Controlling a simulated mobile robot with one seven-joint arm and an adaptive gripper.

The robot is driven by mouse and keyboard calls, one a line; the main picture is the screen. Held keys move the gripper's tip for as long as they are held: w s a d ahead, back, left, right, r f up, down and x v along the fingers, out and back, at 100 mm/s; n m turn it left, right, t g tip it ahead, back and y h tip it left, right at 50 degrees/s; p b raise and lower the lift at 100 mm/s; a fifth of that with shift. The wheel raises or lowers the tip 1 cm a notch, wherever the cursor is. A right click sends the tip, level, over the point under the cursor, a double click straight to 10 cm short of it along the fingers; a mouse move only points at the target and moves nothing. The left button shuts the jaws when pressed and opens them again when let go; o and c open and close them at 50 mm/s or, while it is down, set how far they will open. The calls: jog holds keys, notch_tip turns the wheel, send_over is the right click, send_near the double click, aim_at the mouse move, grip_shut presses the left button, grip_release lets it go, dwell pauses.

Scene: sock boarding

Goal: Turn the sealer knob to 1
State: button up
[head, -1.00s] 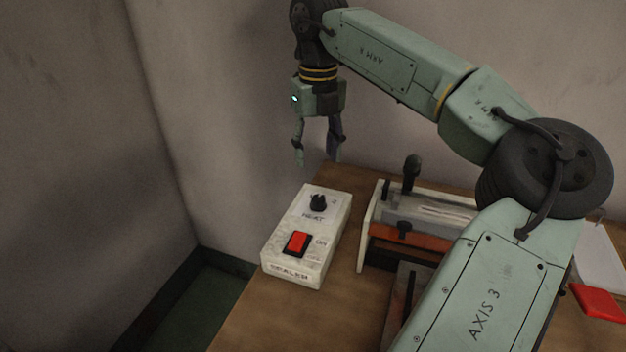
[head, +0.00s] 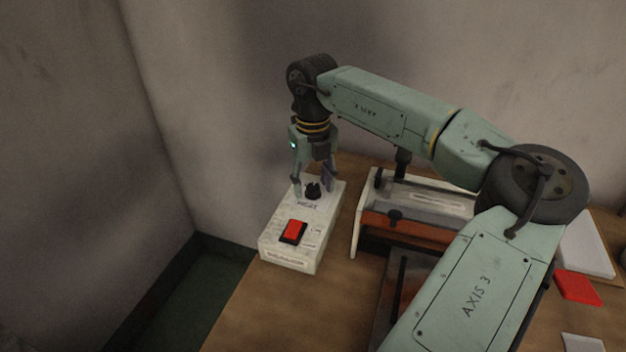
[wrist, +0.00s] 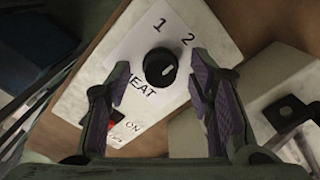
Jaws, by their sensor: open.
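The sealer knob (head: 313,192) is a round black dial on top of the white control box (head: 284,247), above the word HEAT. In the wrist view the knob (wrist: 160,68) has a white mark that slants to the upper right, toward the printed 2 rather than the 1. My gripper (head: 313,186) points down over the box with its fingers on either side of the knob. In the wrist view my gripper (wrist: 158,76) is open, with a gap between each purple-padded finger and the knob.
A red rocker switch (head: 293,231) sits on the same box, in front of the knob. The sealer's body (head: 420,200) with its orange bar stands just right of the box. A red item (head: 578,287) lies at the table's right. The wooden table (head: 250,305) is clear in front.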

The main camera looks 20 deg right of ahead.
grip_shut()
dwell(0.5)
jog(key=shift+n, duration=0.3)
jog(key=n+b, duration=0.2)
jog(key=n, duration=0.1)
jog(key=shift+f+n, duration=0.1)
jog(key=shift+n, duration=0.2)
jog(key=shift+n+b, duration=0.6)
jog(key=shift+n, duration=1.7)
grip_release()
